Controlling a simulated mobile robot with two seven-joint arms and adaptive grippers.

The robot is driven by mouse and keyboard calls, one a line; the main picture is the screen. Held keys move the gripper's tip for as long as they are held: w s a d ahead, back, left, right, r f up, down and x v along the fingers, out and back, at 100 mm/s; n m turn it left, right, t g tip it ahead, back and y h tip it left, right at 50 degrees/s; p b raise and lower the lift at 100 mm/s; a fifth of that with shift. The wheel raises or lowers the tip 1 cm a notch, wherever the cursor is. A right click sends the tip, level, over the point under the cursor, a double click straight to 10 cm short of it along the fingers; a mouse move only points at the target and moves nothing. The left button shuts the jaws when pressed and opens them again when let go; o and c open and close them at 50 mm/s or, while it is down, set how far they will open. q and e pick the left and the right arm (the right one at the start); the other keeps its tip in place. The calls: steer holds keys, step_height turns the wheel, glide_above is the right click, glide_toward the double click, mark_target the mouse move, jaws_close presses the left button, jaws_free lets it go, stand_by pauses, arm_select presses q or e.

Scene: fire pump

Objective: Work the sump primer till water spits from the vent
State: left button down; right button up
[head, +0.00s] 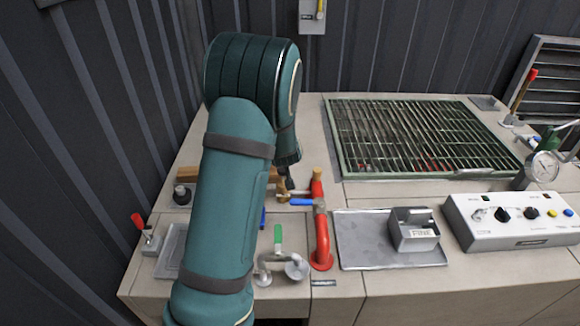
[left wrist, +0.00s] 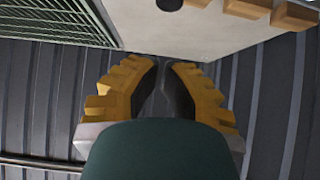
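My left arm fills the left of the head view and hides much of the bench behind it; I cannot clearly make out its gripper there. In the left wrist view, my left gripper (left wrist: 161,68) has yellow fingers with dark pads drawn close together. Nothing shows between them, and the wall lies behind. I cannot tell for certain which fitting is the primer. No water shows. My right gripper is out of view.
Near the arm are a blue lever (head: 301,202), a red upright fitting (head: 316,187), a green-handled valve (head: 278,236) and a red-handled lever (head: 139,221). A green-framed grating (head: 420,135) and a control box (head: 515,230) lie right. Dark ribbed walls close the back and left.

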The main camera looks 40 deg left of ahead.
arm_select(q)
steer(key=shift+w+d+r, duration=0.1)
steer(key=shift+d+r, duration=0.2)
steer(key=shift+r, duration=0.25)
steer(key=b, duration=0.3)
glide_above(283, 171)
steer(key=w, duration=0.1)
steer(key=f, duration=0.7)
steer(key=shift+d, duration=0.2)
step_height(283, 171, down, 2)
steer(key=shift+f+b, duration=0.25)
steer(key=shift+b, duration=0.2)
steer(key=shift+f, duration=0.65)
